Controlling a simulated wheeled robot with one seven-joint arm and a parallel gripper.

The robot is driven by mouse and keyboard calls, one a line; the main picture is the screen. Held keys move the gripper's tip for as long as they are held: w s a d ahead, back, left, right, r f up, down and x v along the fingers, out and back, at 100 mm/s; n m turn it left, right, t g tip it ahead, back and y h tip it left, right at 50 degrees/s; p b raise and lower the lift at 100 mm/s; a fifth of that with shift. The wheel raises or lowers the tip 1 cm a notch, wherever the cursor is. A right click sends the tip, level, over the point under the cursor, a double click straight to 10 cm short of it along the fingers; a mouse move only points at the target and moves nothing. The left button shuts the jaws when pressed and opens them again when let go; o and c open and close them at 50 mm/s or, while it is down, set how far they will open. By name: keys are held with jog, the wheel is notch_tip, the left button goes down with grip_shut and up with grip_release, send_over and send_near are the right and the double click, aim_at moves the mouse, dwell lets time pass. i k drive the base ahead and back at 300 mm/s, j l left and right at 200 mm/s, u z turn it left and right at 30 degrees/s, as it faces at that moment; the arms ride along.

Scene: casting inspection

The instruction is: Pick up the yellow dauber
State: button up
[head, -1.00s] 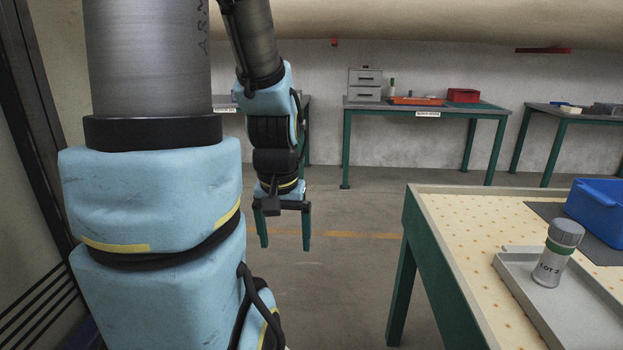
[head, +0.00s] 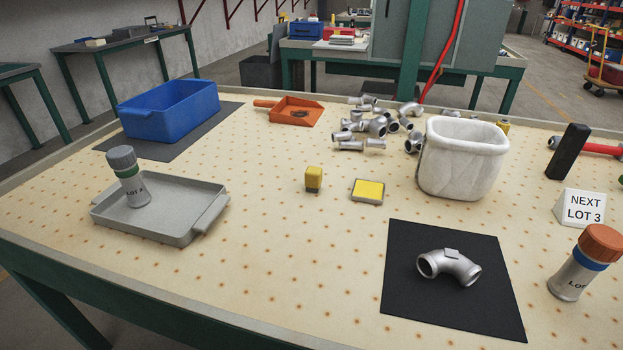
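The yellow dauber (head: 314,178) is a small block with a yellow top and a darker, olive-brown lower part. It stands upright on the perforated cream tabletop, near the middle of the head view. A flat pad with a yellow face (head: 368,191) in a pale frame lies just right of it, apart from it. Nothing touches the dauber. My gripper is outside the head view now.
Left are a grey tray (head: 168,231) holding a LOT bottle (head: 130,180) and a blue bin (head: 170,108). Behind are an orange dustpan (head: 290,110) and several pipe fittings (head: 377,127). Right are a white bucket (head: 461,158), a black mat (head: 410,305) with an elbow fitting (head: 450,266), and an orange-capped bottle (head: 585,262).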

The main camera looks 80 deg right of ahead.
aim_at(313, 174)
jog(key=z, duration=3.15)
jog(key=l+u, duration=0.1)
jog(key=u, duration=0.85)
jog(key=k+u, duration=0.1)
jog(key=u, duration=0.4)
jog(key=l+u, duration=0.1)
jog(key=u, duration=0.4)
jog(key=k+u, duration=0.1)
jog(key=u, duration=0.35)
jog(key=k+j+u, duration=0.15)
jog(key=k, duration=0.3)
